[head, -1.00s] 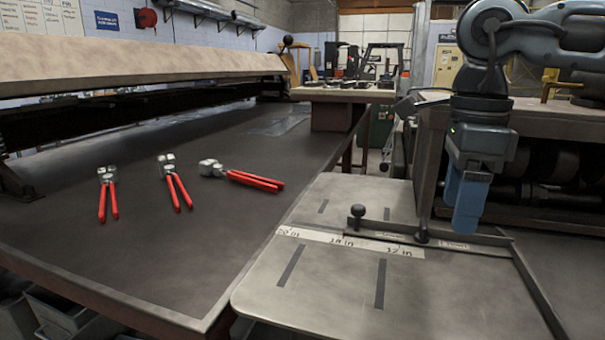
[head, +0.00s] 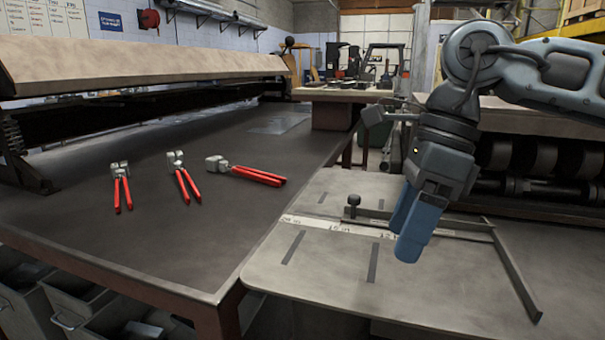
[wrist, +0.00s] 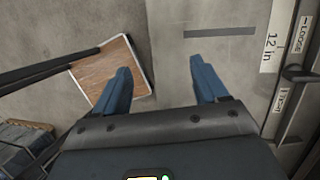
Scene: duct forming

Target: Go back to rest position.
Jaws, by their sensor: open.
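My gripper (head: 412,225) hangs from the arm at the right in the head view, pointing down over the metal side plate (head: 330,262). In the wrist view its two blue fingers (wrist: 162,88) are spread apart with nothing between them. The gripper is open and empty. The plate's measuring strip with inch marks (head: 335,230) lies behind the gripper in the head view, partly hidden by it.
Three red-handled tools, at left (head: 122,188), middle (head: 184,178) and right (head: 248,172), lie on the dark table (head: 130,240). A black knob (head: 353,200) and metal guide bars (head: 515,275) stand on the plate. A machine with rollers (head: 540,160) is at the right.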

